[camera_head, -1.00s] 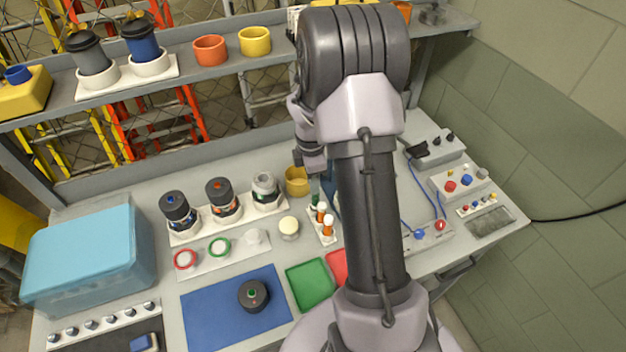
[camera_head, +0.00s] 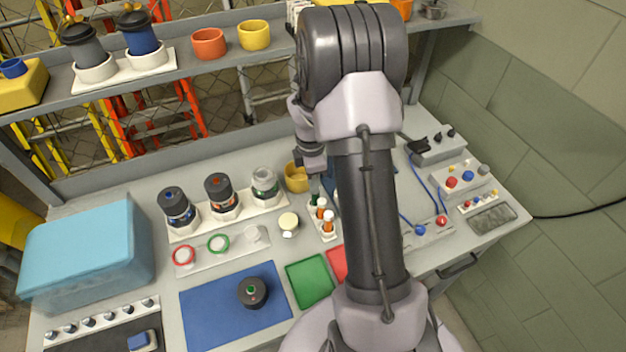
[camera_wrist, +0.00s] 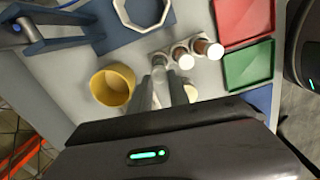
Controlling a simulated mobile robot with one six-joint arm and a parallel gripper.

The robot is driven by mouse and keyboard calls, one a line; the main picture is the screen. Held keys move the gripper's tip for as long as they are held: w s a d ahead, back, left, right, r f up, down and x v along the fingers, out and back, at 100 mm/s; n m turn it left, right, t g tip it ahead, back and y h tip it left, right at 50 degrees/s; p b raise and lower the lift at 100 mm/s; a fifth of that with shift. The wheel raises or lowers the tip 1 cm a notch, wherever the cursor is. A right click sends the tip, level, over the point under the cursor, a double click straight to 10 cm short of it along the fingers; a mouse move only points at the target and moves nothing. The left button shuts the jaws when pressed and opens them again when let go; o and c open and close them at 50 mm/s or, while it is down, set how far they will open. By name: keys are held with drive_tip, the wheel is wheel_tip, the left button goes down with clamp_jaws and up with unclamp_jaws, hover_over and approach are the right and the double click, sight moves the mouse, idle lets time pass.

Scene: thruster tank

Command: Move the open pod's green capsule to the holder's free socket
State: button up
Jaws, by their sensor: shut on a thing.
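The white holder (camera_head: 330,237) stands near the middle of the bench with two white-capped orange capsules (camera_head: 328,222). In the wrist view, the holder's capsules (camera_wrist: 203,48) lie just beyond my gripper (camera_wrist: 168,84). My gripper is shut on the green capsule (camera_head: 314,198), a small dark green shape at the holder's back end. The fingers hide most of it, and I cannot tell whether it sits in the socket or just above. The open pod (camera_head: 265,186), clear-walled without a lid, stands at the right of the pod row. Its dark lid (camera_head: 252,292) lies on the blue mat.
A yellow cup (camera_wrist: 112,86) stands close beside my gripper. Green (camera_head: 310,283) and red (camera_wrist: 243,20) trays lie in front of the holder. Two closed pods (camera_head: 221,196) stand left of the open one. A blue frame with an octagonal ring (camera_wrist: 140,12) is beyond the holder.

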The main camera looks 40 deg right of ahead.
drive_tip(key=shift+f+b, duration=0.4)
drive_tip(key=shift+f, duration=0.25)
drive_tip(key=o, duration=0.9)
drive_tip(key=r+p, duration=0.1)
drive_tip(key=r, duration=0.4)
drive_tip(key=r+p, duration=0.2)
drive_tip(key=r, duration=0.4)
drive_tip(key=r+p, duration=0.1)
drive_tip(key=r, duration=0.5)
drive_tip(key=shift+w+a+r+p, duration=0.1)
drive_tip(key=shift+a+r+p, duration=0.1)
drive_tip(key=shift+a+p, duration=0.15)
